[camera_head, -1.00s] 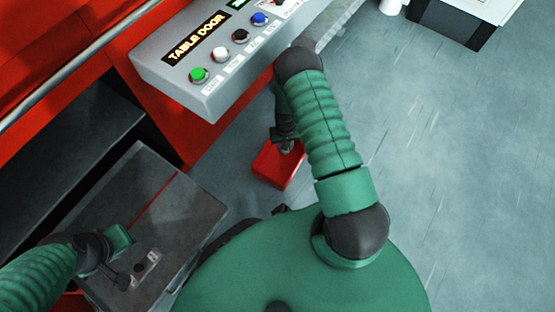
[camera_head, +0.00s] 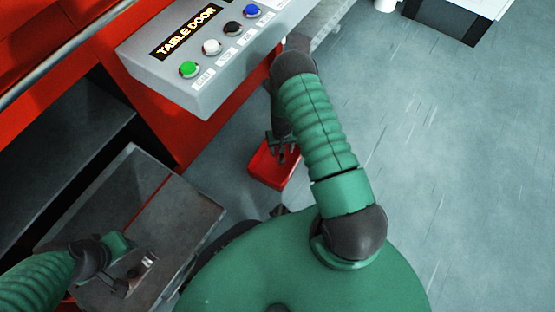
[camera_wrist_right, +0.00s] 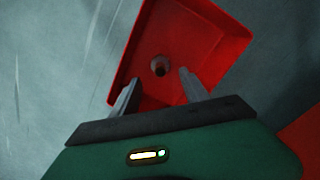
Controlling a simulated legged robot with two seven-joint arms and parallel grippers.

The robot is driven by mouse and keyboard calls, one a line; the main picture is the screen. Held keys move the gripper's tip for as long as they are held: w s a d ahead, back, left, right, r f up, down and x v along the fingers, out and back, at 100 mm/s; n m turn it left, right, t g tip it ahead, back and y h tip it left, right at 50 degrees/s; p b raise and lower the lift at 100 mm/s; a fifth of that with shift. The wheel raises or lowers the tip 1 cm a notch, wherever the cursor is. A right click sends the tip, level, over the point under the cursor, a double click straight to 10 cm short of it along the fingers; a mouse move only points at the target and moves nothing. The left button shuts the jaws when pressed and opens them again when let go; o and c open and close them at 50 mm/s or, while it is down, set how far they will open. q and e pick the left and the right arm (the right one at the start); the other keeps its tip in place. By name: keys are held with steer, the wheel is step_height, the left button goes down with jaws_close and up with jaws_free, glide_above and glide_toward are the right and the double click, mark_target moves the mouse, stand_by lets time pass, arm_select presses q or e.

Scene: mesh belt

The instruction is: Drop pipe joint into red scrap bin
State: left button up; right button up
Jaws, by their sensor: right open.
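The red scrap bin (camera_head: 265,172) sits on the floor below my right arm. The right wrist view looks down into the open bin (camera_wrist_right: 205,38). The pipe joint (camera_wrist_right: 160,66), a small dark round piece, shows inside the bin's outline, beyond my fingertips and apart from them. I cannot tell whether it rests on the bin floor. My right gripper (camera_head: 283,150) is over the bin, its two fingers spread and empty; they also show in the right wrist view (camera_wrist_right: 156,84). My left gripper (camera_head: 130,272) is low at the left by a grey metal box; its jaws are unclear.
A grey control panel (camera_head: 205,88) with coloured buttons and a "TABLE DOOR" sign juts from the red machine (camera_head: 70,45) at upper left. The grey metal box (camera_head: 185,225) stands at lower left. The floor (camera_head: 450,170) at right is clear, with a black-and-white unit (camera_head: 455,22) at the top.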

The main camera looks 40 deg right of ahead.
step_height(320, 180, up, 17)
steer(key=p, duration=0.9)
steer(key=shift+f, duration=0.2)
